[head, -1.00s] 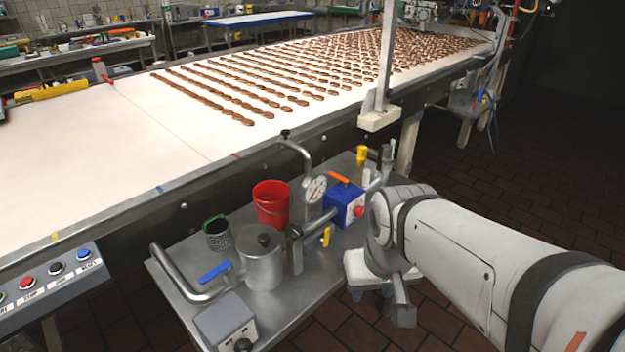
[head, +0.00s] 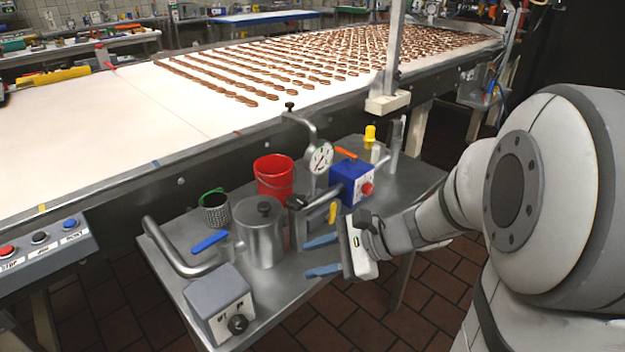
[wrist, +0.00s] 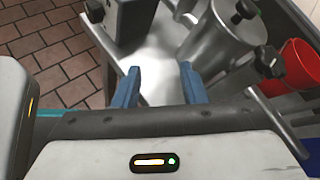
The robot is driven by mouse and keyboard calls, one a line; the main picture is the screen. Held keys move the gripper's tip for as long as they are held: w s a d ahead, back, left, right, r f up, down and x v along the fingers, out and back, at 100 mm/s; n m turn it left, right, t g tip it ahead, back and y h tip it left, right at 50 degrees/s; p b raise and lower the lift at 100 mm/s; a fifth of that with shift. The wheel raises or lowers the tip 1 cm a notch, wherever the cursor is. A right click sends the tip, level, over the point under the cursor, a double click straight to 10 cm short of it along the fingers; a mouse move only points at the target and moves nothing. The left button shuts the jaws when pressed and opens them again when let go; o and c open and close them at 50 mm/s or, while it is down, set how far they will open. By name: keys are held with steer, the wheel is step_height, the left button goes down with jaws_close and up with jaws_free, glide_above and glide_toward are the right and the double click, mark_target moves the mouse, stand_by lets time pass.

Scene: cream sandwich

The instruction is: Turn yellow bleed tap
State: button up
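A small yellow tap lever (head: 333,212) sits on the steel pipework between the steel pot (head: 259,236) and the blue box (head: 351,184). It stands roughly upright, slightly tilted. My gripper (head: 313,256) is in front of and below the lever, apart from it, with its blue fingers pointing left over the table. In the wrist view my gripper (wrist: 160,85) is open with nothing between its fingers. I cannot make out the yellow lever in the wrist view. A second yellow part (head: 370,135) stands farther back, beyond the blue box.
A red bucket (head: 274,176), a pressure gauge (head: 320,158) and a blue-handled lever (head: 210,242) crowd the steel table (head: 285,285). A grey control box (head: 220,300) stands at the front left. The conveyor (head: 120,120) runs behind.

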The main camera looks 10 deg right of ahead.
mark_target(334, 208)
steer(key=w+d+f+m+t+b, duration=0.1)
steer(key=w+m, duration=0.1)
steer(key=w+d+f+m+t+y+b, duration=0.1)
steer(key=w+d+m+t, duration=0.1)
steer(key=w+d+f+m+t, duration=0.1)
steer(key=w+m+t, duration=0.1)
steer(key=w, duration=0.1)
steer(key=shift+w+d+f+m+b, duration=0.1)
steer(key=shift+d+f+m+b, duration=0.15)
steer(key=shift+m+b, duration=0.15)
steer(key=w+d+m+t, duration=0.1)
steer(key=d+m+t, duration=0.1)
steer(key=w+d+f+m+t+h+b, duration=0.1)
steer(key=w+d+m+t, duration=0.1)
steer(key=d, duration=0.1)
steer(key=w+d+m+t+b, duration=0.1)
steer(key=w+d+m+t, duration=0.1)
steer(key=m, duration=0.1)
steer(key=shift+w+d+f+h, duration=0.2)
steer(key=shift+d+f+h, duration=0.15)
steer(key=shift+f+h, duration=0.05)
steer(key=shift+w, duration=0.3)
steer(key=x, duration=0.7)
steer(key=shift+a+b, duration=0.1)
steer(key=shift+b, duration=0.3)
jaws_close()
